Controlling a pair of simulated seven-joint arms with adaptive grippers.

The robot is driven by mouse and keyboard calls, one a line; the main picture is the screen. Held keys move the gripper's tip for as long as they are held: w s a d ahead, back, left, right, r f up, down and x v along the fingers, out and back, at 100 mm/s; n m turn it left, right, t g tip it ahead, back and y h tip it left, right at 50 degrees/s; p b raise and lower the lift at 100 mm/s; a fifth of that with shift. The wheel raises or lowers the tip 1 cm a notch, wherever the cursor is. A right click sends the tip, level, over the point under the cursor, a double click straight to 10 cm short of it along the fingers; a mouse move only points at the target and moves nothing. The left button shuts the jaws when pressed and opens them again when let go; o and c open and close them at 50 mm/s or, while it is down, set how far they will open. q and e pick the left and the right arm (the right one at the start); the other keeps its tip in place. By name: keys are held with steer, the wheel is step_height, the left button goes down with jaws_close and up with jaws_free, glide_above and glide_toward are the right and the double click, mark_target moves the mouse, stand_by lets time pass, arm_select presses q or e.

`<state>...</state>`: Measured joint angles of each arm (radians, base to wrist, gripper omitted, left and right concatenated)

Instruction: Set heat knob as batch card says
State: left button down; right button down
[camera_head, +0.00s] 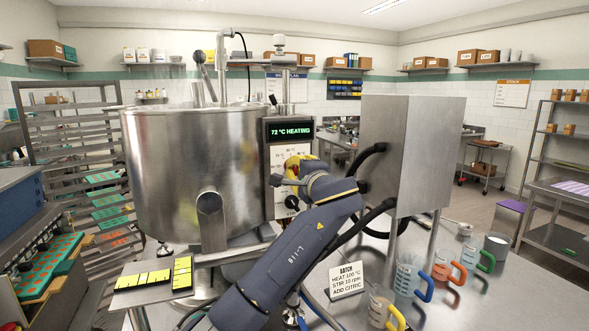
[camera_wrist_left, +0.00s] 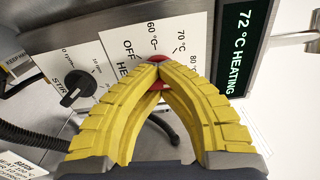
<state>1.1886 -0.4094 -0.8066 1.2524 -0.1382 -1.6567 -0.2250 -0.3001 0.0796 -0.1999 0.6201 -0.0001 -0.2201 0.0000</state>
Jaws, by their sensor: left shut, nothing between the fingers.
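The batch card (camera_head: 347,282) stands on the steel table and reads heat 100 °C, stir 10 rpm, add citric. The display (camera_head: 291,130) reads 72 °C HEATING; it also shows in the left wrist view (camera_wrist_left: 244,50). My left gripper (camera_head: 297,164) has its yellow fingers shut at the control panel. In the left wrist view its fingertips (camera_wrist_left: 157,72) meet in front of the red heat knob (camera_wrist_left: 157,59), which is mostly hidden; its pointer is not readable. Whether they touch it I cannot tell. The black stir knob (camera_head: 291,202) sits below. My right gripper is not in view.
The large steel kettle (camera_head: 175,165) stands left of the panel. A steel cabinet (camera_head: 412,150) and black hoses stand close on the right. Several jugs, including one with a blue handle (camera_head: 408,277), stand at the front right.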

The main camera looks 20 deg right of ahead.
arm_select(q)
steer(key=m, duration=0.4)
steer(key=shift+s+d+m, duration=0.1)
steer(key=shift+d+m, duration=0.05)
steer(key=shift+m, duration=0.15)
steer(key=m, duration=0.4)
steer(key=shift+f+m, duration=0.2)
steer(key=shift+m, duration=0.1)
steer(key=m, duration=0.4)
steer(key=shift+f+m, duration=0.15)
steer(key=shift+m, duration=1.65)
steer(key=shift+f+m, duration=0.1)
steer(key=shift+m, duration=0.2)
steer(key=c, duration=0.9)
jaws_free()
steer(key=shift+a, duration=0.2)
steer(key=shift+c, duration=0.2)
steer(key=shift+o, duration=0.7)
steer(key=shift+r, duration=0.2)
steer(key=s+d, duration=0.1)
steer(key=s, duration=1)
steer(key=shift+s, duration=0.4)
